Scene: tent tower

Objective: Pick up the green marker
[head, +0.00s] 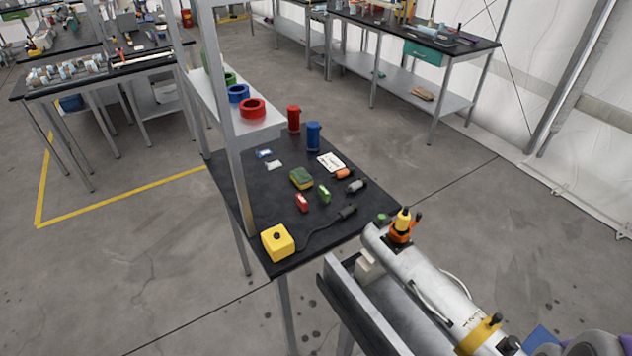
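No pen-shaped green marker can be made out clearly at this size. A small green object (324,194) with a pale patch lies on the black tabletop (240,189), just right of a similar small red one (302,203). It may be the marker, but I cannot tell. Another small green piece (381,218) shows at the table's right edge, by the end of a large silver cylinder (432,277). My gripper is not in view, so its state and any contact are hidden.
The table also holds a green-and-yellow sponge (301,178), a yellow box (278,242) with a black cable, a red canister (293,118) and a blue one (313,136). A shelf post (225,120) stands at its left. Open concrete floor (150,270) lies left.

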